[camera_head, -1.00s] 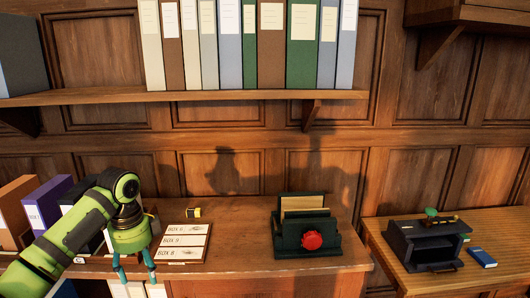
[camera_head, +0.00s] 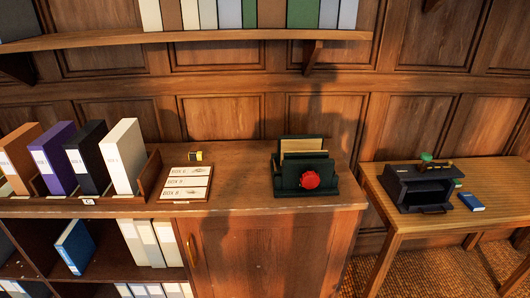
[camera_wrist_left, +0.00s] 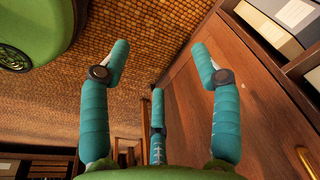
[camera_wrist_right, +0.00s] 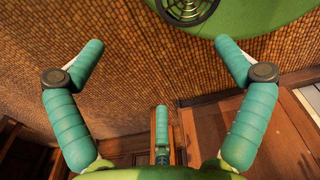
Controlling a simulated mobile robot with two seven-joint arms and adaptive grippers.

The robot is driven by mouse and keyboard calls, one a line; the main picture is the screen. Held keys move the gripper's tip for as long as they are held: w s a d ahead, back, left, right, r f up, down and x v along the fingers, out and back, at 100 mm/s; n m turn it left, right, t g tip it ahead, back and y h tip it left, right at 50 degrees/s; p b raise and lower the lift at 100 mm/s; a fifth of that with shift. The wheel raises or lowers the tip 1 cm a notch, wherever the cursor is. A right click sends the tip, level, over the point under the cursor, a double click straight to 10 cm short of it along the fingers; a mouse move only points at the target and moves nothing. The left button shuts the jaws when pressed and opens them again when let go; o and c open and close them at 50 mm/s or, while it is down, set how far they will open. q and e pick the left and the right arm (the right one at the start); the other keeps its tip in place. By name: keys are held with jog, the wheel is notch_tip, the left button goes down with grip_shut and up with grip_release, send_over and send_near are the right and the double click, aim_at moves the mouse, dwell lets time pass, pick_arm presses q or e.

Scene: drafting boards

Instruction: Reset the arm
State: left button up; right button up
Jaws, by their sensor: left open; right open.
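My left gripper (camera_wrist_left: 160,85) shows in the left wrist view with its teal fingers spread wide and nothing between them. It hangs over the woven floor, beside the wooden cabinet front. My right gripper (camera_wrist_right: 160,80) shows in the right wrist view, also spread and empty, over the same floor. Neither gripper nor arm shows in the head view.
A cabinet top (camera_head: 240,206) carries upright binders (camera_head: 124,157), a label board (camera_head: 186,184) and a dark green holder with a red knob (camera_head: 310,180). A side table (camera_head: 390,215) at right bears a dark box (camera_head: 422,188) and a blue book (camera_head: 471,202).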

pick_arm(q)
jog(key=s+d+f+n, duration=0.1)
jog(key=s+f, duration=0.2)
jog(key=s, duration=0.7)
jog(key=s+d+f+n, duration=0.1)
jog(key=s+f, duration=0.3)
jog(key=s, duration=0.7)
jog(key=s+d+f+n, duration=0.1)
jog(key=s+f, duration=0.3)
jog(key=s, duration=0.6)
jog(key=shift+s+d+f+n+g, duration=0.15)
jog(key=shift+s+n+g, duration=0.15)
jog(key=shift+s+g, duration=0.1)
